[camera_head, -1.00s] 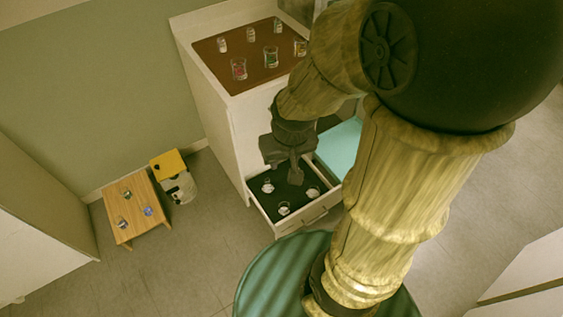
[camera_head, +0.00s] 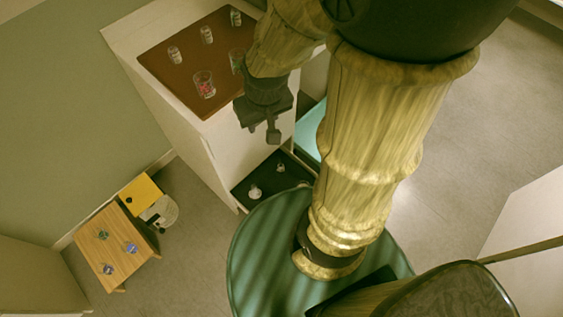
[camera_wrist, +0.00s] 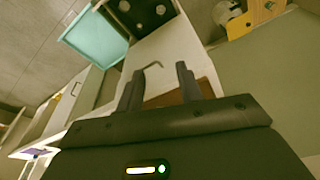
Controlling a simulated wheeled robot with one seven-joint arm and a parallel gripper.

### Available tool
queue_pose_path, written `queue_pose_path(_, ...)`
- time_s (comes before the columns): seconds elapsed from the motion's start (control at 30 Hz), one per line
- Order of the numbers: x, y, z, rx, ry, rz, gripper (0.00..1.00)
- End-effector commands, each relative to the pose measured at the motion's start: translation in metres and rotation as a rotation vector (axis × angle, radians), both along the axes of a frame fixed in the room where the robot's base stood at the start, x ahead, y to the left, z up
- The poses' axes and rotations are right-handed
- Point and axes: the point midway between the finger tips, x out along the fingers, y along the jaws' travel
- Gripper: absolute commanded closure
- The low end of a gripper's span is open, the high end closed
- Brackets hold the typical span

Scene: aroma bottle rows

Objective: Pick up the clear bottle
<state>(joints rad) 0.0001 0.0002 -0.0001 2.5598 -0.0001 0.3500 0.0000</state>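Small clear glass bottles stand in the dark-lined open drawer (camera_head: 240,190); one bottle (camera_head: 255,192) and another (camera_head: 281,168) show there, and my base and arm hide the rest. In the wrist view bottles (camera_wrist: 160,10) in the drawer show at the top edge. More clear glasses stand on the brown mat (camera_head: 160,68) on the cabinet; one (camera_head: 204,85) has red contents. I cannot tell which is the task's bottle. My gripper (camera_head: 273,138) hangs beside the cabinet front, above the drawer. In the wrist view its fingers (camera_wrist: 160,85) are apart with nothing held between them.
The white cabinet (camera_head: 185,130) stands close to my gripper. A teal bin (camera_wrist: 95,38) is beside the drawer. Grey floor lies open between table and cabinet.

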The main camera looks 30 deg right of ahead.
Motion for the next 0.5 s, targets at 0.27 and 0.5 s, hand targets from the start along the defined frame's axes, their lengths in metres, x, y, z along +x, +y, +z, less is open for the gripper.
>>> queue_pose_path(0.27,-0.0002,0.0001,0.0001,0.0,0.0,0.0,0.64)
queue_pose_path(0.5,0.0033,0.0014,-0.0088,0.006,-0.004,-0.007,0.56)
